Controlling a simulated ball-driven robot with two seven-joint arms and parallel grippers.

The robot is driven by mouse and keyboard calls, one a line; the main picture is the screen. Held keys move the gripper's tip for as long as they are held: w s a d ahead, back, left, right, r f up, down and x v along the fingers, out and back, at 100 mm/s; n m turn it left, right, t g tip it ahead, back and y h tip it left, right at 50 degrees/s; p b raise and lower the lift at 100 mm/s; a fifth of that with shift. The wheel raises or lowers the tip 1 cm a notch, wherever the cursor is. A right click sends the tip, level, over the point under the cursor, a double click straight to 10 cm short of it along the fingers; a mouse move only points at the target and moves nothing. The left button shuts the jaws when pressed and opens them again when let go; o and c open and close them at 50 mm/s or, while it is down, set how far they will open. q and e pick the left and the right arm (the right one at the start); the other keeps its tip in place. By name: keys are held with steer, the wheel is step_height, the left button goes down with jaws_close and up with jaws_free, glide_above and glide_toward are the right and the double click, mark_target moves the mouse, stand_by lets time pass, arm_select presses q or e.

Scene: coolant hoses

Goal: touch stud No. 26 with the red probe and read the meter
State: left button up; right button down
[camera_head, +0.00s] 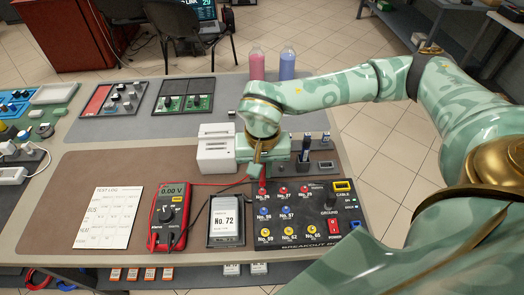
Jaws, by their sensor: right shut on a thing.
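The red multimeter (168,215) lies on the brown mat left of the breakout box, and its display reads 0.00 V. The black breakout box (351,218) has rows of red, blue and yellow studs. The far-left red stud (263,190) has a small label that looks like No. 26. My right gripper (257,172) is shut above that stud. A red lead (222,184) runs from the meter to it, so it appears to hold the red probe, mostly hidden by the fingers. I cannot tell whether the tip touches the stud. My left gripper is out of view.
A test log sheet (108,217) lies at left. Pink (257,65) and blue (287,65) bottles stand at the far edge.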

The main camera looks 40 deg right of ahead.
steer(key=shift+f, duration=0.2)
stand_by(0.8)
steer(key=shift+f, duration=0.1)
stand_by(1.9)
step_height(320, 180, up, 7)
steer(key=p, duration=0.6)
steer(key=shift+p, duration=0.4)
